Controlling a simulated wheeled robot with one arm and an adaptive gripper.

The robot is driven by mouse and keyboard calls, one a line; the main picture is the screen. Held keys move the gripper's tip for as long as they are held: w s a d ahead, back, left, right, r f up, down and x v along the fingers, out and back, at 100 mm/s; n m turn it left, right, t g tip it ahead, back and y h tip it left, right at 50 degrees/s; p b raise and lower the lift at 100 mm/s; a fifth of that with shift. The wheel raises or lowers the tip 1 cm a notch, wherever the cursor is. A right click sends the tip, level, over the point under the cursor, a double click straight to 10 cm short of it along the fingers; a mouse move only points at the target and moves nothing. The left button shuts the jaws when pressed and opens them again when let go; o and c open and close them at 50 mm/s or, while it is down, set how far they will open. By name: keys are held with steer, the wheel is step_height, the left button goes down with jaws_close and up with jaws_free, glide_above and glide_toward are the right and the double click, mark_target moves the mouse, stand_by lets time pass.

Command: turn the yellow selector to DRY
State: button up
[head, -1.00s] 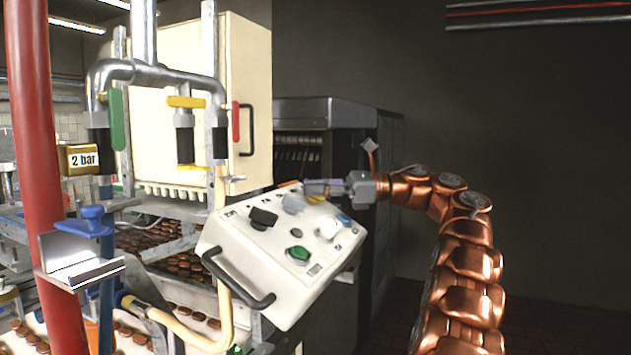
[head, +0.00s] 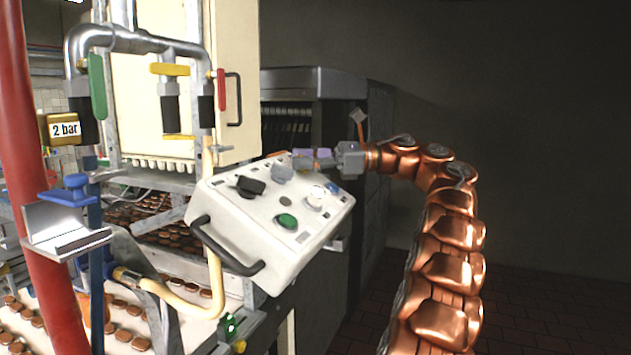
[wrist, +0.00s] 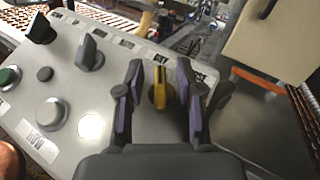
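The yellow selector (wrist: 159,90) is on the sloping light-grey control panel (head: 225,225), between my gripper's fingers in the wrist view. Its ridge runs about up and down in that view, with the DRY label (wrist: 160,59) just above its upper end. Another label at upper right is partly covered by a finger. My gripper (wrist: 159,98) is open, with one purple-padded finger on each side of the selector. A gap shows on both sides of the ridge. In the head view my gripper (head: 305,160) is at the panel's far edge and hides most of the selector.
A grey selector (wrist: 90,53) and a black selector (wrist: 40,29) are left of my gripper. The green button (head: 287,221) and white button (head: 314,203) are lower on the panel. A black handle (head: 228,250) runs along its front. A cream cabinet (head: 235,60) stands behind.

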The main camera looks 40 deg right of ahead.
steer(key=shift+f+m+b, duration=0.3)
steer(key=shift+m+b, duration=0.1)
steer(key=shift+b, duration=0.95)
steer(key=m+t+h+b, duration=0.1)
steer(key=m+t+b, duration=0.1)
steer(key=b, duration=0.4)
steer(key=shift+t+h, duration=0.4)
steer(key=shift+t, duration=0.1)
steer(key=m+t+b, duration=0.1)
steer(key=b, duration=0.1)
steer(key=m+h+b, duration=0.1)
steer(key=b, duration=0.2)
steer(key=shift+w+d+r+m+t+h+b, duration=0.1)
steer(key=shift+d+r+m+t+h+b, duration=0.1)
steer(key=shift+m+t+h+b, duration=0.15)
steer(key=shift+a+r+m+t+h+b, duration=0.1)
steer(key=shift+r+m+t+h+b, duration=0.1)
steer(key=shift+m+t+h+b, duration=0.85)
steer(key=shift+m+h+b, duration=0.6)
steer(key=shift+m+h, duration=0.1)
steer(key=shift+m, duration=0.5)
steer(key=shift+r+m+t+h, duration=0.15)
steer(key=shift+m+t+h, duration=0.35)
steer(key=shift+m+h, duration=0.25)
